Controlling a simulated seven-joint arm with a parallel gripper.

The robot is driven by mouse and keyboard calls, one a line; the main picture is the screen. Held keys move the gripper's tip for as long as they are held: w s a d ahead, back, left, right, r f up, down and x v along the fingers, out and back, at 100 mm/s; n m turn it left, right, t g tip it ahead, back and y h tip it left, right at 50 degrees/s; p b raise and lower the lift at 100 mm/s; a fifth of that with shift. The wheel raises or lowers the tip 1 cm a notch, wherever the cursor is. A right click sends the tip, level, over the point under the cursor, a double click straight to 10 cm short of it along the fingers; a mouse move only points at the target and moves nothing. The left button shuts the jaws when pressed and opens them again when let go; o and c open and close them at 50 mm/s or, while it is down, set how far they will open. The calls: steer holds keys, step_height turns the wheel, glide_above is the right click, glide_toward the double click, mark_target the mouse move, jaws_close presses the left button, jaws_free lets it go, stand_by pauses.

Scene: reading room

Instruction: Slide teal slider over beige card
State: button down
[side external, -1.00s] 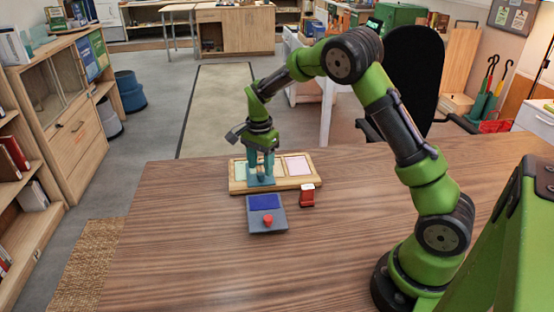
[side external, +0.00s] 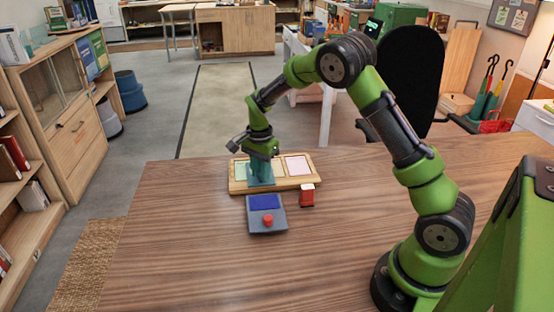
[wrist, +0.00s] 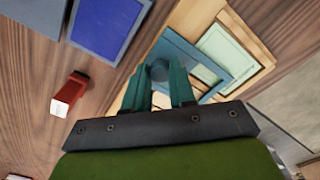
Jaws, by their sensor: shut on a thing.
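The teal slider (side external: 261,182) is a flat frame with a round knob. It lies on the wooden board (side external: 240,188), between the pale green card (side external: 238,170) and the pink card (side external: 299,165). My gripper (side external: 262,168) is low over the slider. In the wrist view its teal fingers (wrist: 160,80) are on either side of the knob, shut on it. The beige card is mostly hidden by my fingers and the slider; I cannot tell how much the slider covers.
A grey box (side external: 281,222) with a blue panel and a red button stands in front of the board. A red and white block (side external: 307,195) stands right of the box, close to the board. The wooden table (side external: 180,250) is clear to the left and front.

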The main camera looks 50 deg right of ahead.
mark_target(275, 181)
steer(key=shift+s+d, duration=1.5)
steer(key=c, duration=0.9)
jaws_free()
step_height(275, 181, up, 17)
steer(key=s+a+r+n+t, duration=0.1)
steer(key=s+a+n+t, duration=0.1)
steer(key=s+a+n, duration=0.2)
steer(key=s+a+r+n+t+y, duration=0.1)
steer(key=s+a+n+t, duration=0.1)
steer(key=s+a+n, duration=0.3)
steer(key=s+a+r+n+t+y, duration=0.1)
steer(key=s+a+n+t, duration=0.2)
steer(key=s, duration=0.8)
steer(key=shift+a+r+n, duration=0.15)
steer(key=shift+a+n, duration=0.35)
steer(key=shift+a, duration=0.2)
steer(key=shift+a+r+n, duration=0.1)
steer(key=shift+a+n, duration=0.4)
steer(key=shift+a, duration=0.15)
